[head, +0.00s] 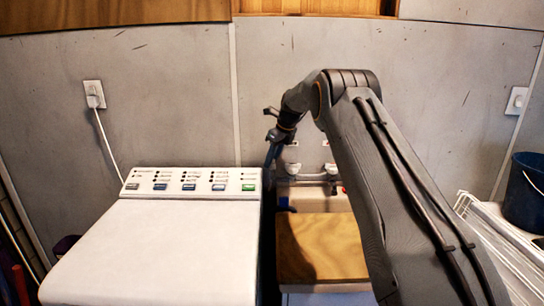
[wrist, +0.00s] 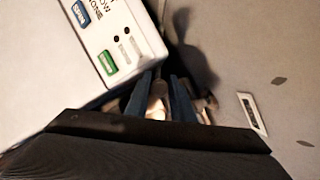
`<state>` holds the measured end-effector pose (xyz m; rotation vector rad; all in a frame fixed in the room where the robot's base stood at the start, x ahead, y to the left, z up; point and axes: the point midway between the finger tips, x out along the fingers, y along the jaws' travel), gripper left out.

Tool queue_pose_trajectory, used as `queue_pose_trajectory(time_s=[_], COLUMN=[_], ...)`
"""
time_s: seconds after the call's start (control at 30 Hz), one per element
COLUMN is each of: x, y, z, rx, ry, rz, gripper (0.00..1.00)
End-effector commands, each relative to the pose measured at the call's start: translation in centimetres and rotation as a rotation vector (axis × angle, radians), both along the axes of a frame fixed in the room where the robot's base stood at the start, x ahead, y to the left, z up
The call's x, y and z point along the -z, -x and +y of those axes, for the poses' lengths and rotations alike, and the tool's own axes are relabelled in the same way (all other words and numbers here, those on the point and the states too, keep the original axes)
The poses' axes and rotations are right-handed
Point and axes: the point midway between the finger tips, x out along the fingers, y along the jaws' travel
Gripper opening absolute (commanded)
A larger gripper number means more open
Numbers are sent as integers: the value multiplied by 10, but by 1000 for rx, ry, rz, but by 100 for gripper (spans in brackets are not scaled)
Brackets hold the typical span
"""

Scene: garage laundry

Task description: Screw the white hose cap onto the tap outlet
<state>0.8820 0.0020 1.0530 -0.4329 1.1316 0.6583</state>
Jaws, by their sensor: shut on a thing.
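My gripper (head: 272,154) is beside the right rear corner of the white washer, in front of the grey wall. In the wrist view my gripper (wrist: 161,98) has its two blue fingers either side of a small white piece, which looks like the white hose cap (wrist: 157,104). The gripper is shut on it. In the head view the cap cannot be made out. Pale tap fittings (head: 292,168) are low on the wall just right of my gripper. The tap outlet cannot be clearly made out, nor whether the cap touches it.
The white washer (head: 160,250) with its button panel stands left of my gripper. A tan board (head: 320,247) lies right of it. A white wire rack (head: 500,240) and a dark blue bucket (head: 526,192) are at the right. A wall socket (head: 94,93) has a white cord.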

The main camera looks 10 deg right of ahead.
Motion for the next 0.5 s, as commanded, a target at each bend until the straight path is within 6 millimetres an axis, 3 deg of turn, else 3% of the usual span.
queue_pose_trajectory(time_s=[0.37, 0.5], x=[5, 3], y=[4, 6], z=[3, 3], rx=[31, 120], ry=[-3, -2], rz=[15, 17], gripper=[0, 0])
